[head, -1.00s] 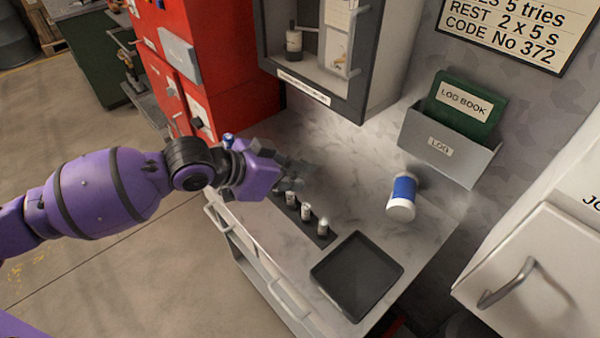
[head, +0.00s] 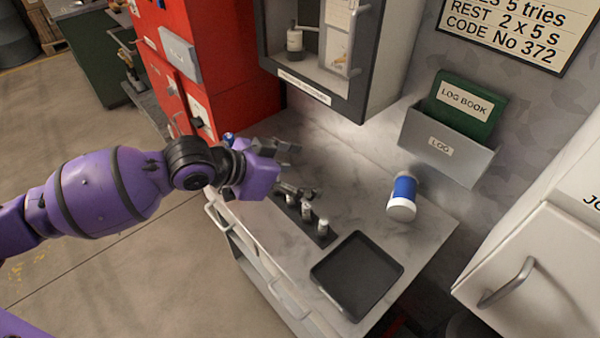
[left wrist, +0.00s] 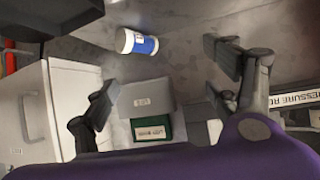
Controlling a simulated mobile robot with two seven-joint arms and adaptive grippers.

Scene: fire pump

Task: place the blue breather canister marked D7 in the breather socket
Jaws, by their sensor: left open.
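A blue and white canister (head: 403,188) lies on the counter, right of the middle. It also shows in the left wrist view (left wrist: 138,42), at the top. Its marking is too small to read, so I cannot tell whether it is D7. My left gripper (head: 287,168) is open and empty above the counter, well to the left of the canister, with its fingers spread. In the left wrist view the spread fingers (left wrist: 172,85) have nothing between them. I cannot make out a breather socket. My right gripper is not in view.
A dark strip (head: 322,240) with several small pale-topped pieces lies below my left gripper. A black tray (head: 357,275) is at the counter's front. A grey log holder (head: 450,150), an open wall cabinet (head: 310,95) and a red cabinet (head: 215,60) stand around. The counter beside the canister is clear.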

